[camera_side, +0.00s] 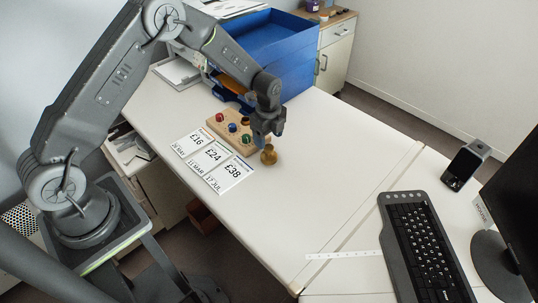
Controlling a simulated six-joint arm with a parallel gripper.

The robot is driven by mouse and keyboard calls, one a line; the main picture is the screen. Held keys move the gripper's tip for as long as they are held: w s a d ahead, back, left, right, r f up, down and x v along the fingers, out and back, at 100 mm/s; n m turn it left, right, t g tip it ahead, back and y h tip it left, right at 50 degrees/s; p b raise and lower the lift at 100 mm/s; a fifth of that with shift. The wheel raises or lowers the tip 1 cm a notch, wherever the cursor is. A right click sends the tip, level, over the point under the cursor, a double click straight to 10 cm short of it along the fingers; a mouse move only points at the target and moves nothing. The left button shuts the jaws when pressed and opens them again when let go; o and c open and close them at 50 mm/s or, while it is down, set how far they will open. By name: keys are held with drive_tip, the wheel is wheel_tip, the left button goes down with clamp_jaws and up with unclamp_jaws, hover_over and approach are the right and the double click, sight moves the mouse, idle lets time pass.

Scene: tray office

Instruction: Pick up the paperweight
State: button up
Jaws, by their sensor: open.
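The likely paperweight is a small brass-coloured knobbed object (268,155) standing upright on the white desk, to the right of a wooden block. My gripper (267,140) is just above it, pointing down, with its jaws open. The fingertips are small and dark here, and I cannot tell whether they touch the knob or reach around it.
A blue tray stack (272,42) stands behind.

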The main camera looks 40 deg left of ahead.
sight(269, 146)
drive_tip(key=shift+w+f, duration=0.15)
drive_tip(key=shift+f, duration=2.6)
clamp_jaws()
